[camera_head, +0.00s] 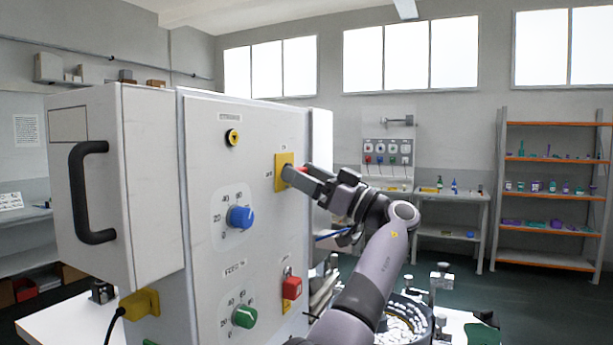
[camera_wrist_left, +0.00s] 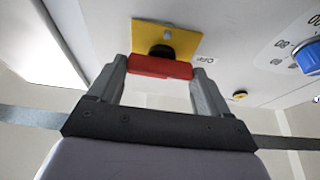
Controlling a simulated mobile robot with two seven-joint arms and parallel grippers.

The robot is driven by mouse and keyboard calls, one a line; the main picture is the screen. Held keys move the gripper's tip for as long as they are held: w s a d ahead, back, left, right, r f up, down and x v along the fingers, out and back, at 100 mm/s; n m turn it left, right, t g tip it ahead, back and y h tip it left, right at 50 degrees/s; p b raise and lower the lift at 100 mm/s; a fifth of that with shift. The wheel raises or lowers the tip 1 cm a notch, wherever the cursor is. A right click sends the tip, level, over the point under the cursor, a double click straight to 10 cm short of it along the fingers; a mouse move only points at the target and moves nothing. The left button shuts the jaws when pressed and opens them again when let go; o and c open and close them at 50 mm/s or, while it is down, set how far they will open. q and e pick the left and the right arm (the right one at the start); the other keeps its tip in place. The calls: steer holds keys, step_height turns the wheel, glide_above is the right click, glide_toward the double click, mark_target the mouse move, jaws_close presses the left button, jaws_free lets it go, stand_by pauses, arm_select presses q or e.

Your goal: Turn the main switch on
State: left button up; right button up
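The main switch has a yellow plate (camera_head: 280,165) high on the right part of the grey cabinet's front panel (camera_head: 255,125). In the left wrist view its yellow plate (camera_wrist_left: 166,36) carries a black hub and a red bar handle (camera_wrist_left: 160,67). An OFF label (camera_wrist_left: 208,60) lies to the right of the plate there. My left gripper (camera_head: 292,174) is right at the switch, and it also shows in the left wrist view (camera_wrist_left: 160,76). Its fingers stand wide apart, one at each end of the red handle. Whether they press on it is unclear. My right gripper is out of view.
The panel also holds a blue knob (camera_head: 241,217), a green knob (camera_head: 244,317), a red switch (camera_head: 292,288) and a yellow-ringed button (camera_head: 232,138). A black handle (camera_head: 87,193) juts from the box on the left. Shelves (camera_head: 553,210) stand far right.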

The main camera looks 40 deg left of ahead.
arm_select(q)
steer(key=shift+m+t, duration=0.4)
steer(key=shift+m, duration=0.2)
steer(key=m+t, duration=0.2)
steer(key=m, duration=0.2)
steer(key=m+t, duration=0.2)
steer(key=m, duration=0.2)
steer(key=m+t, duration=0.2)
steer(key=m, duration=0.3)
steer(key=shift+s+d+r+h, duration=0.1)
steer(key=shift+s+r+h, duration=0.15)
steer(key=shift+r+h, duration=0.05)
steer(key=m+p, duration=0.1)
steer(key=m, duration=0.1)
steer(key=m+t+h+p, duration=0.1)
steer(key=m+p, duration=0.1)
steer(key=m, duration=0.1)
steer(key=shift+r+t+h, duration=0.1)
steer(key=shift+t+h, duration=0.2)
steer(key=shift+m+p, duration=0.35)
steer(key=shift+m, duration=0.35)
steer(key=shift+m+h, duration=0.5)
steer(key=shift+m, duration=0.4)
